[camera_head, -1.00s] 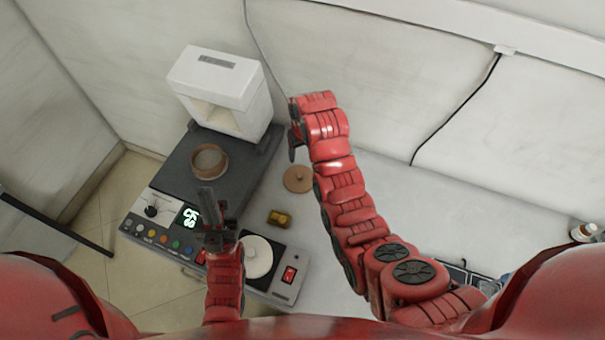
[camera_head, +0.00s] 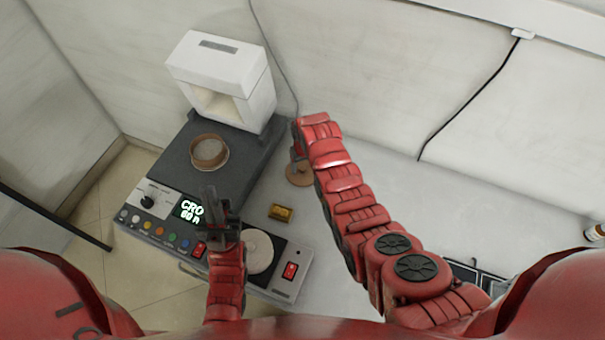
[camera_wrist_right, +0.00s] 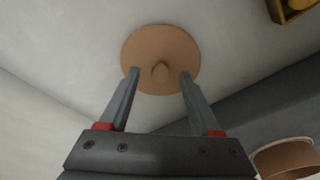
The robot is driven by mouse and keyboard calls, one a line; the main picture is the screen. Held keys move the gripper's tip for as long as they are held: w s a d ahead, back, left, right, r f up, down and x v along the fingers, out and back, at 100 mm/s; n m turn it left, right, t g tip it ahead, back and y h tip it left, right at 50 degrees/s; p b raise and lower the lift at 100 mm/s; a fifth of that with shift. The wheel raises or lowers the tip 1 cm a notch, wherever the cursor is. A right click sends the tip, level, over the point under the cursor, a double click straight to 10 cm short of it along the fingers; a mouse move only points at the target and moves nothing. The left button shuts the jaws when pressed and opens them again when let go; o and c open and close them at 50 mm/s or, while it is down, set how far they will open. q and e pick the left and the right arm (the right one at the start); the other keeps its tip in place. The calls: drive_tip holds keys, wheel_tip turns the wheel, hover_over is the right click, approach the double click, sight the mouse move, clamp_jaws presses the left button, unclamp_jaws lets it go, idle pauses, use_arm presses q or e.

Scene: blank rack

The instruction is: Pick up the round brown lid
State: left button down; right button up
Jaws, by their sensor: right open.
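The round brown lid (camera_head: 299,175) lies flat on the white table, partly hidden by my right gripper in the head view. In the right wrist view the lid (camera_wrist_right: 160,50) shows whole, with its knob in the middle. My right gripper (camera_wrist_right: 157,72) is open, with its fingers pointing at the lid and the knob between the fingertips in the picture. I cannot tell whether the fingers touch it. My left gripper (camera_head: 212,190) is over the front of the dark device; its fingers look close together and their gap is unclear.
A round brown container (camera_head: 209,152) sits on the dark device (camera_head: 180,160), before a white boxy unit (camera_head: 215,75). A small gold block (camera_head: 281,212) lies near the lid. A white round plate (camera_head: 262,252) is by a red switch (camera_head: 290,270). Table to the right is largely clear.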

drive_tip(key=shift+f, duration=0.45)
drive_tip(key=shift+r, duration=0.1)
drive_tip(key=shift+c, duration=0.9)
clamp_jaws()
drive_tip(key=shift+r, duration=0.15)
